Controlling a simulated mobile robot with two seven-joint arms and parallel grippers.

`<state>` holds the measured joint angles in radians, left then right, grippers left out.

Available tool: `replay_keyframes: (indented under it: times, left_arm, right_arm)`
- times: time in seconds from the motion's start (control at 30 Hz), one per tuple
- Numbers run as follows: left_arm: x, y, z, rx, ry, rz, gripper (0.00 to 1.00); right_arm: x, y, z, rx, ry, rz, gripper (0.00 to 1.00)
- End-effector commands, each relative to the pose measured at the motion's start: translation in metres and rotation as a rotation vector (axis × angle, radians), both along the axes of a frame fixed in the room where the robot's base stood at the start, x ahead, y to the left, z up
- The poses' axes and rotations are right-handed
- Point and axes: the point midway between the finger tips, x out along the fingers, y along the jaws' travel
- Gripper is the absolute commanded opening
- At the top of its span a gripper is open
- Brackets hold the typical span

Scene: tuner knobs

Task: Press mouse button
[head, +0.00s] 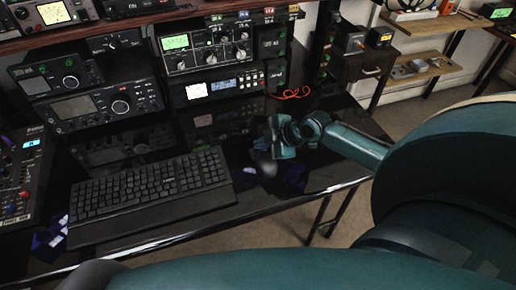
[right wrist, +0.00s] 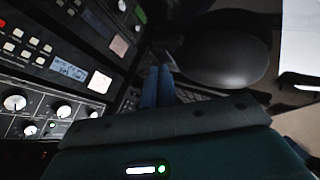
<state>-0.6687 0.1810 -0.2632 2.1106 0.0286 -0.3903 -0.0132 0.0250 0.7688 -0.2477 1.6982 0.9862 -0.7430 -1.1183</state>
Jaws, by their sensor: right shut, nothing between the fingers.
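The dark grey computer mouse (head: 264,164) is on the glossy black desk, just right of the keyboard. My right gripper (head: 268,146) is above and close to the mouse, covering part of it in the head view. In the right wrist view the mouse (right wrist: 225,52) is a large dark rounded shape. There, the blue-green fingers of my right gripper (right wrist: 158,76) are shut together, empty, just left of the mouse. I cannot tell whether the fingertips touch it. My left gripper is not in view.
A black keyboard (head: 150,188) lies left of the mouse. Radio units (head: 108,103) and a rack with knobs and lit screens (head: 206,50) stand behind. A red cable (head: 290,94) hangs near the rack. The desk's front edge (head: 312,196) is close to the mouse.

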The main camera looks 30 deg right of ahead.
Motion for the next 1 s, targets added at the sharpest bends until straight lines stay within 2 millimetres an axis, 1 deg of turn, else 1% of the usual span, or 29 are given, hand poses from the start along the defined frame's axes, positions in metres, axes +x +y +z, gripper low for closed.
replay_keyframes:
  times: [0.33,0.63,1.0]
  left_arm:
    - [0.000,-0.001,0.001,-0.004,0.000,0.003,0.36]
    - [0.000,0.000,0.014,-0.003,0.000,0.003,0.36]
    - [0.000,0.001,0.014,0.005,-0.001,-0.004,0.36]
  right_arm:
    - [0.000,0.000,0.000,-0.001,0.001,0.000,0.00]
    - [0.000,0.000,0.014,-0.001,0.001,0.001,0.00]
    - [0.000,0.000,0.015,-0.001,0.001,0.000,0.00]
